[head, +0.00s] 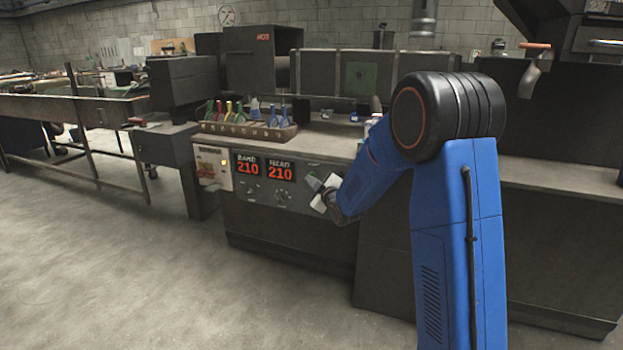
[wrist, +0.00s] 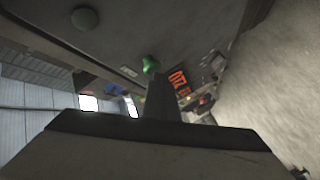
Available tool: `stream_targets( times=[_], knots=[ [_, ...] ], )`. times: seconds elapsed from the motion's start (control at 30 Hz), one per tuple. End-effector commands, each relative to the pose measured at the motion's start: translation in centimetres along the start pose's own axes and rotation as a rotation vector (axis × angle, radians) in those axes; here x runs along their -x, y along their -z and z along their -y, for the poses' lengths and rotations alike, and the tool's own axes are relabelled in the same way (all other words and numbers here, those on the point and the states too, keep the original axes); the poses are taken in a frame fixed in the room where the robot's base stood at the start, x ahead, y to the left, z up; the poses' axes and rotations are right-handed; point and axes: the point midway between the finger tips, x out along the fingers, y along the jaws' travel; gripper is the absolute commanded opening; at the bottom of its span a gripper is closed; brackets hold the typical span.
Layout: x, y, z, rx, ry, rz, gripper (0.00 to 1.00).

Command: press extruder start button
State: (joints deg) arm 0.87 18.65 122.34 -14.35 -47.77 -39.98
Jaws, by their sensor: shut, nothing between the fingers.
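The dark extruder cabinet (head: 290,225) has a front panel with two red displays reading 210, labelled BAND (head: 248,165) and HEAD (head: 280,171). My gripper (head: 312,183) is shut and empty at the panel, right of the displays. In the wrist view, a bright green button (wrist: 150,64) sits just beyond the tips of my shut gripper (wrist: 157,80). I cannot tell whether they touch. A darker green round knob or button (wrist: 84,18) shows at the upper left. In the head view, I cannot make out either green button near my gripper.
Colored hand tools stand in a rack (head: 243,131) on the bench top. A pale box (head: 213,168) with a yellow label is on the panel's left. A long metal table (head: 75,105) stands at left. The concrete floor (head: 150,265) in front is clear.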

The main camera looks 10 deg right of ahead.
Motion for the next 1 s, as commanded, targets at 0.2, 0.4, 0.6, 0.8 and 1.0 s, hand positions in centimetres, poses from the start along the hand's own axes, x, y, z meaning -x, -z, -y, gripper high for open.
stream_targets(
  times=[0.2, 0.4, 0.6, 0.8, 1.0],
  knots=[
    [-0.16, -0.15, -0.12, 0.000, 0.000, 0.001, 0.00],
    [-0.29, -0.27, -0.22, -0.001, 0.000, 0.001, 0.00],
    [-0.43, -0.38, -0.32, -0.001, 0.000, 0.001, 0.00],
    [-0.57, -0.49, -0.43, -0.001, -0.001, 0.001, 0.00],
    [-0.64, -0.54, -0.49, -0.001, -0.001, 0.001, 0.00]
  ],
)
